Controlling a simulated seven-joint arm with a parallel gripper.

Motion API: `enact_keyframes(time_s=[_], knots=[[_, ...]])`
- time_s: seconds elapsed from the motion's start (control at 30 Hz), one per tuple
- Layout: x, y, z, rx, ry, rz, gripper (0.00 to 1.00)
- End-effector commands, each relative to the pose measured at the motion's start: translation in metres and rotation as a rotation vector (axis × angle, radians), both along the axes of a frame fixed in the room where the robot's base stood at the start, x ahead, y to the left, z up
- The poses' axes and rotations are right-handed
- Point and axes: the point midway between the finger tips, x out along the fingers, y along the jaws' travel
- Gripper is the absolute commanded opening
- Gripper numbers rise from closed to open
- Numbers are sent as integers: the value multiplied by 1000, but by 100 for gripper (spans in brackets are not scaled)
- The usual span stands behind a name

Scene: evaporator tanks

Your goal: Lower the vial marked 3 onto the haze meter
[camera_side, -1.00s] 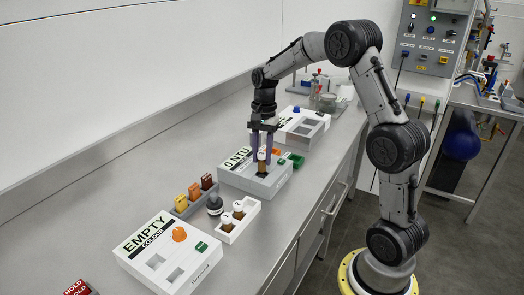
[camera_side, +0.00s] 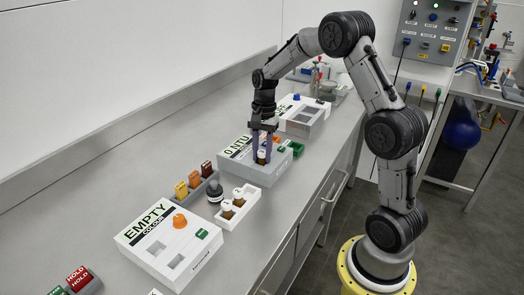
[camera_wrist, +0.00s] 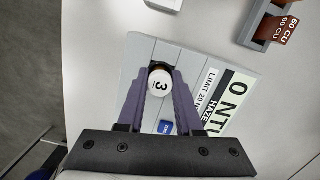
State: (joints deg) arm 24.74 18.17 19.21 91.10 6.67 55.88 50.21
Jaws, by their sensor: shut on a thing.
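My gripper (camera_side: 262,150) is shut on the vial marked 3 (camera_side: 262,157), pointing straight down over the haze meter (camera_side: 237,152). The meter is a pale box with a "0 NTU" sign. In the wrist view, the vial's white cap (camera_wrist: 160,84) with the 3 shows between my purple fingers (camera_wrist: 160,76). Behind the cap is a dark opening in the grey top of the meter (camera_wrist: 200,62). The vial looks upright and low at that opening. Its lower part is hidden, so I cannot tell whether its base touches the bottom.
A white rack (camera_side: 239,204) with capped vials stands in front of the meter. Coloured blocks in a grey holder (camera_side: 196,194) and a dark round-topped object (camera_side: 215,191) are beside it. The "EMPTY COLOUR" box (camera_side: 168,246) is nearer. Another white box (camera_side: 300,118) stands behind.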

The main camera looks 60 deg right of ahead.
Motion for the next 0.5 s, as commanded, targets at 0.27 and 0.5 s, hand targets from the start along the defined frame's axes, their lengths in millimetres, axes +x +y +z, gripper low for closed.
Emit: enact_keyframes(time_s=[0.27,0.5], knots=[[0,0,-1,0,0,0,0],[0,0,-1,0,0,0,67]])
